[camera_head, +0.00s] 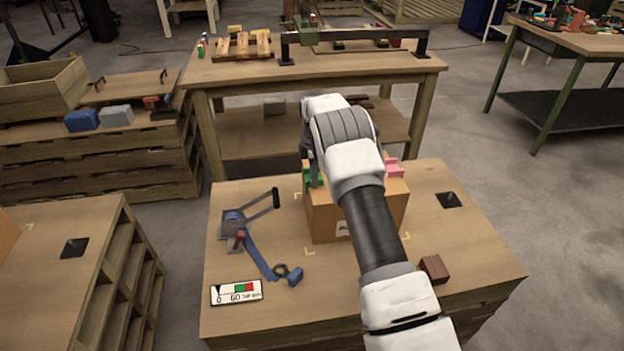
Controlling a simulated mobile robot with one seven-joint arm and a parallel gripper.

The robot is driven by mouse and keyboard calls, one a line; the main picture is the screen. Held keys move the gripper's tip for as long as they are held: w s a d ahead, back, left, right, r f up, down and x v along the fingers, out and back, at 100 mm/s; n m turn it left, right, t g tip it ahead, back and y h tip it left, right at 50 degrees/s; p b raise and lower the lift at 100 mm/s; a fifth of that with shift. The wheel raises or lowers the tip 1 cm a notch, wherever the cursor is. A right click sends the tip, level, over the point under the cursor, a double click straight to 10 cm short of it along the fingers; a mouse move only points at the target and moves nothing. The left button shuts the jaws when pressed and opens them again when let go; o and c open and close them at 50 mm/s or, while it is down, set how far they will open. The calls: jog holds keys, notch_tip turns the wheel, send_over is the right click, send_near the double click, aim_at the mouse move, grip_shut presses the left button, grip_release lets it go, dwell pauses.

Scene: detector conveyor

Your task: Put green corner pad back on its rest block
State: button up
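A green corner pad (309,178) shows at the left top edge of the cardboard box (322,220), partly hidden by my arm. My gripper (313,164) is low over that edge, right at the green pad. Its fingers are mostly hidden by the wrist, so I cannot tell whether they are shut on the pad. A small brown wooden block (434,268) lies on the table right of my forearm, with nothing on top. It may be the rest block.
A pink pad (395,169) sits at the box's right top edge. A strap tensioner (236,222) with blue strap (262,258) and a gauge card (236,292) lie on the table's left. The table's (480,247) right side is mostly clear. A bench with a black rail (385,38) stands behind.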

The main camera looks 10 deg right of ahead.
grip_shut()
jog(key=shift+r, duration=0.15)
jog(key=shift+r, duration=0.3)
notch_tip(320, 180, up, 4)
jog(key=shift+f+p, duration=0.15)
jog(key=shift+p, duration=0.25)
jog(key=s+d+r, duration=0.6)
jog(key=s+d, duration=0.2)
jog(key=d, duration=0.1)
jog(key=s+d+f+b, duration=0.1)
jog(key=s+f, duration=0.3)
jog(key=s, duration=0.6)
jog(key=s+d+f+b, duration=0.2)
jog(key=s+f, duration=0.3)
jog(key=s, duration=0.5)
jog(key=shift+s+d+b, duration=0.25)
jog(key=shift+d+b, duration=0.05)
jog(key=shift+b, duration=0.1)
